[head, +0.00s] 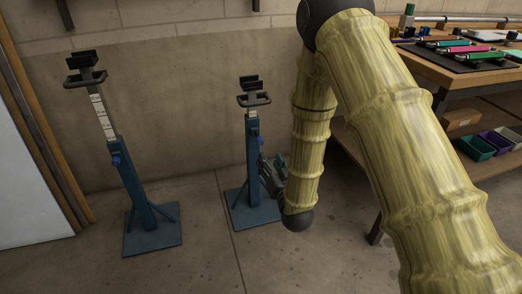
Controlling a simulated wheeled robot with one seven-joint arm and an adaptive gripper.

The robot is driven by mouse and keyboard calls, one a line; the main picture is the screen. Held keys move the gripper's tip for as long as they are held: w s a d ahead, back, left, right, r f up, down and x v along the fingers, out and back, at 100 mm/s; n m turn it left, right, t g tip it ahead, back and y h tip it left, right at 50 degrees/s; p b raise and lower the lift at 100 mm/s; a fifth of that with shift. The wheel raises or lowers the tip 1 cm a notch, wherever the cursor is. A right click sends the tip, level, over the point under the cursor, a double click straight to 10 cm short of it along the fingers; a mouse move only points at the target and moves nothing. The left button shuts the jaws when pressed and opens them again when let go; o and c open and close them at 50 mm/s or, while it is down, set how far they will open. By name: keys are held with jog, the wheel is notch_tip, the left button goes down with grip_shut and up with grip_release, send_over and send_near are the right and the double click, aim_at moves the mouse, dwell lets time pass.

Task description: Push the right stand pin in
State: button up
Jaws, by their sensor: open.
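The right stand (253,165) is a blue post on a square base, with a dark cradle on top. A small blue pin or knob (256,140) shows on the upper part of its post; how far it sits in I cannot tell. My gripper (268,175) is beside the post's right side, lower than that knob, partly hidden by my yellow arm. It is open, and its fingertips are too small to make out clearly. The left stand (138,185) has a scaled inner post raised higher, with a blue knob (117,161) on its post.
A wooden workbench (450,68) with tools on dark mats stands at the right, with coloured bins (475,148) on its lower shelf. A wall (180,90) is close behind the stands. The floor between the two stands is clear.

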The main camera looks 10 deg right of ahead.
aim_at(261, 143)
jog(key=w+b, duration=0.1)
jog(key=w, duration=0.2)
jog(key=w+a+b, duration=0.1)
jog(key=w, duration=0.3)
jog(key=w+b, duration=0.2)
jog(key=w, duration=0.1)
jog(key=shift+w+a, duration=0.2)
jog(key=shift+a, duration=0.15)
grip_shut()
